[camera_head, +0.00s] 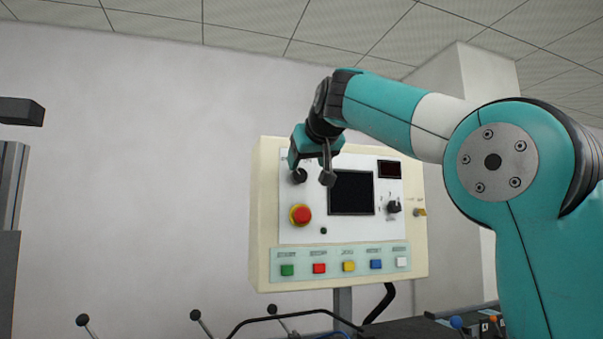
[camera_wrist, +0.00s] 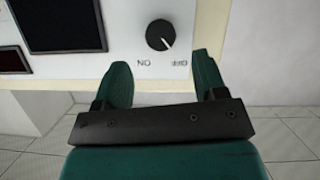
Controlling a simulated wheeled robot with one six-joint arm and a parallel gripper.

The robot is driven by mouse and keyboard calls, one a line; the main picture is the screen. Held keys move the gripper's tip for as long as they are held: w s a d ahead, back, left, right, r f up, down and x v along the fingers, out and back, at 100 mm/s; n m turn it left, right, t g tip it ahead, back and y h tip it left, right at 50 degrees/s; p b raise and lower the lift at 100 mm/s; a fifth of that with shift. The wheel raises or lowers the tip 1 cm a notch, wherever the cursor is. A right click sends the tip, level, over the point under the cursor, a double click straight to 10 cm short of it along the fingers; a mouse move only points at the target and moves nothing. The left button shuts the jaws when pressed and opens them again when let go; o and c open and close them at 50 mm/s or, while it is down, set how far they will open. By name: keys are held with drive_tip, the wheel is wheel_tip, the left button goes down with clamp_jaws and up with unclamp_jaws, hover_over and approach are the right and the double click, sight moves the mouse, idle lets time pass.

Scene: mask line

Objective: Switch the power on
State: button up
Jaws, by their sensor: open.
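The control panel (camera_head: 268,220) is a cream box with a white face. A black rotary knob (camera_head: 299,176) sits at its upper left, partly behind my gripper. In the wrist view, turned upside down, the knob (camera_wrist: 160,35) has an "ON" label and a second label that looks like "OFF". Its white mark points toward the second label. My gripper (camera_head: 311,167) is open in front of the panel's upper left. In the wrist view, its green fingers (camera_wrist: 161,75) are spread with nothing between them, and the knob shows just beyond the gap, apparently untouched.
The panel also carries a dark screen (camera_head: 352,193), a red emergency button (camera_head: 300,214), a small display (camera_head: 389,169), a black selector (camera_head: 394,207) and a row of coloured buttons. Levers (camera_head: 197,315) stand below. The wall left of the panel is clear.

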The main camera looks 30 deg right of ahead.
sight(301, 174)
drive_tip(key=p+x, duration=0.1)
drive_tip(key=x, duration=0.5)
drive_tip(key=c, duration=0.9)
